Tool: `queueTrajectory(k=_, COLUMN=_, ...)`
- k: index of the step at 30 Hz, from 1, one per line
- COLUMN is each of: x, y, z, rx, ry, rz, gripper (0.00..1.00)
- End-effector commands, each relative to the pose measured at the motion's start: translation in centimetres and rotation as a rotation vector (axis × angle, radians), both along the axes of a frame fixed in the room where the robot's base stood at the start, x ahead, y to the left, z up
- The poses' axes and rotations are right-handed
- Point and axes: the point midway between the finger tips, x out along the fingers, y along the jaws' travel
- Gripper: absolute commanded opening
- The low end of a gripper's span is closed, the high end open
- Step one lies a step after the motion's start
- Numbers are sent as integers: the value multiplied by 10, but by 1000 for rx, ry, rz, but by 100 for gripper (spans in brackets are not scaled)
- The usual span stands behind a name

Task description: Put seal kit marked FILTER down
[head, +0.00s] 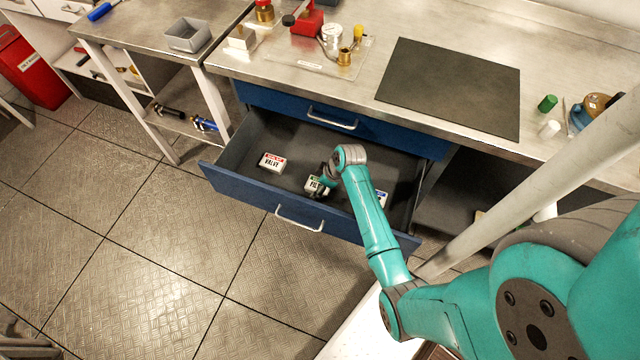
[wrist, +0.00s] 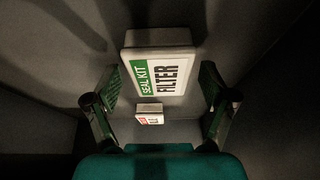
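The seal kit marked FILTER (wrist: 160,73) is a small white box with a green band. It lies between the fingers of my gripper (wrist: 160,95) in the wrist view, with a narrow dark gap at each side. My gripper looks open around it. In the head view the FILTER kit (head: 313,185) is inside the open drawer (head: 236,185), partly hidden by my gripper (head: 322,186). Whether its underside rests on the drawer floor is hard to tell.
A red-labelled VALVE kit (head: 272,163) lies to the left in the drawer. A blue-labelled box (head: 381,198) lies to the right, partly behind my arm. A smaller red-labelled box (wrist: 149,114) shows in the wrist view. The drawer floor between VALVE and FILTER is clear.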

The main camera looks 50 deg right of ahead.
Motion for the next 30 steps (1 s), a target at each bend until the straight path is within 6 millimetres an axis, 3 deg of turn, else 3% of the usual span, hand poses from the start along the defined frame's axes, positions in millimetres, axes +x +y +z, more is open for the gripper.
queueTrajectory(k=8, x=-2, y=-1, z=7, rx=-1, ry=-1, rz=0, gripper=83)
queueTrajectory(k=22, x=-32, y=-12, z=86, rx=-2, ry=-3, rz=-1, gripper=83)
queueTrajectory(k=30, x=-42, y=-15, z=111, rx=0, ry=0, rz=0, gripper=83)
